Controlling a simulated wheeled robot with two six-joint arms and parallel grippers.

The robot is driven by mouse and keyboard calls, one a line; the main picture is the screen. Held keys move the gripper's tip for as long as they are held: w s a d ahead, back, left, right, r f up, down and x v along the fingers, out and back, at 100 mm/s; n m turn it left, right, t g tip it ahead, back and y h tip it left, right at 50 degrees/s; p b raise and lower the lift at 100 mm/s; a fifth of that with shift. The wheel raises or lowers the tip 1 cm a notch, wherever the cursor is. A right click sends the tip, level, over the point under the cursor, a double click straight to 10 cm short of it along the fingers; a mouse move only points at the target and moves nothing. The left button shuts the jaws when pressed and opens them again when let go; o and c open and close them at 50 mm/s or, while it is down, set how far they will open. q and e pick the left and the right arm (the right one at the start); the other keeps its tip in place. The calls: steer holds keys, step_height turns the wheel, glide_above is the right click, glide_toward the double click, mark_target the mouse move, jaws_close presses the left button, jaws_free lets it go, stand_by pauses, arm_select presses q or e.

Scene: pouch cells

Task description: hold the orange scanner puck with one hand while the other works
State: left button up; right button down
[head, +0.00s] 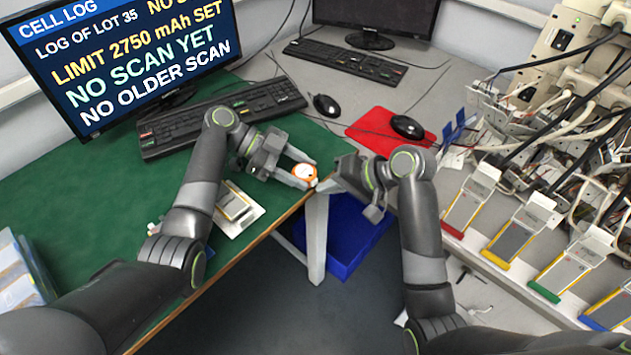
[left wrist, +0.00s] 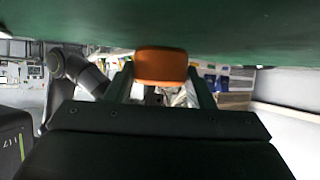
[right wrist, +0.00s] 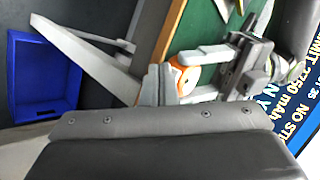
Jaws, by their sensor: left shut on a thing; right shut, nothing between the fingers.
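The orange scanner puck (head: 305,172), with a white top face, is at the right edge of the green desk mat. My left gripper (head: 297,176) is shut on it; in the left wrist view the puck (left wrist: 160,65) sits between the two fingertips. The puck also shows in the right wrist view (right wrist: 184,76). I cannot tell whether it touches the mat. My right gripper (head: 322,185) is shut and empty, just right of the puck, by the desk corner. Its fingertips (right wrist: 160,85) appear close beside the puck in the right wrist view.
A flat pale item (head: 238,208) lies on the green mat (head: 105,205). A monitor (head: 120,50) shows lot 35 and a 2750 mAh limit. A blue bin (head: 345,235) is below the desk. Several colour-edged cell holders (head: 515,235) and cables line the right bench.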

steer(key=shift+w+a, duration=0.3)
steer(key=shift+w, duration=0.05)
stand_by(1.0)
steer(key=shift+d, duration=0.1)
steer(key=shift+s+d, duration=0.55)
steer(key=shift+s, duration=0.05)
steer(key=shift+s, duration=0.1)
steer(key=s+d, duration=0.3)
steer(key=shift+s+d, duration=0.2)
steer(key=shift+d, duration=0.05)
stand_by(0.7)
arm_select(q)
steer(key=o, duration=0.8)
